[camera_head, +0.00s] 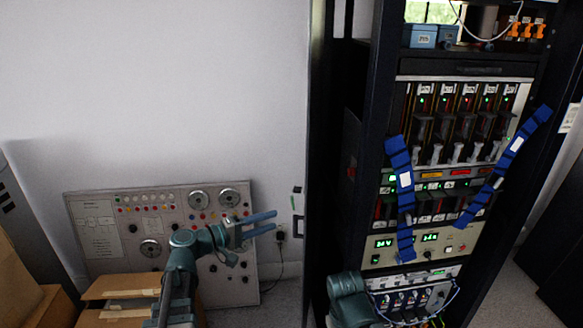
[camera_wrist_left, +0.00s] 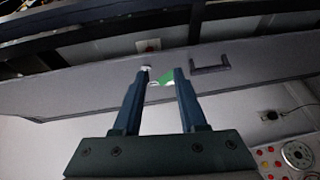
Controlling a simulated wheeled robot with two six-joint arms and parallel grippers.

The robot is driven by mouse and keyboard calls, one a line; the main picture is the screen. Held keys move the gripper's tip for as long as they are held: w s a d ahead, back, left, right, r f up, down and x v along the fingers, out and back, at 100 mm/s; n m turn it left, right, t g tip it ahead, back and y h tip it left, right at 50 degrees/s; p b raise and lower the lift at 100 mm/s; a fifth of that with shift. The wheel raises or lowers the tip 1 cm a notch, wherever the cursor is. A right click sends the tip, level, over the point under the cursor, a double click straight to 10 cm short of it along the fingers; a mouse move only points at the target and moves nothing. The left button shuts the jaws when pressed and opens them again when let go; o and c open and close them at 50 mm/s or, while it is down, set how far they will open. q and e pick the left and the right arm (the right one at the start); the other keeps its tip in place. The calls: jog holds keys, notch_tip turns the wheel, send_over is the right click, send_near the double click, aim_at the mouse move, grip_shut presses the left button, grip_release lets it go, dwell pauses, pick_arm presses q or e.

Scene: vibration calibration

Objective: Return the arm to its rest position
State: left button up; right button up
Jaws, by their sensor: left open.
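My left gripper (camera_head: 274,222) is open and empty in the head view. Its two blue fingers point right, in front of the control panel and short of the rack's side edge. In the left wrist view, the parted fingers (camera_wrist_left: 161,76) have nothing held between them. A small green and white patch (camera_wrist_left: 167,79) on the surface beyond shows in the gap. My left arm (camera_head: 182,265) rises from the bottom of the head view, bent at the top. A teal link of mine (camera_head: 349,298) shows at the bottom centre. My right gripper is not in view.
A tall black rack (camera_head: 322,160) with lit modules fills the right. Blue straps (camera_head: 400,200) with white labels hang on its front. A control panel (camera_head: 95,222) with dials leans on the wall behind my left arm. Cardboard boxes (camera_head: 120,287) stand at lower left.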

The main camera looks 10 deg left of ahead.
pick_arm(q)
jog(key=s+d+f+m+g+y, duration=0.4)
jog(key=s+d+f+m+g, duration=0.3)
jog(key=s+d+f+g, duration=0.5)
jog(key=s+f+m+y, duration=0.4)
jog(key=s+f+y, duration=0.3)
jog(key=y, duration=0.3)
jog(key=shift+s+a+f+t, duration=0.3)
jog(key=shift+s+a+f, duration=0.1)
jog(key=shift+s, duration=0.35)
jog(key=shift+w+a, duration=0.1)
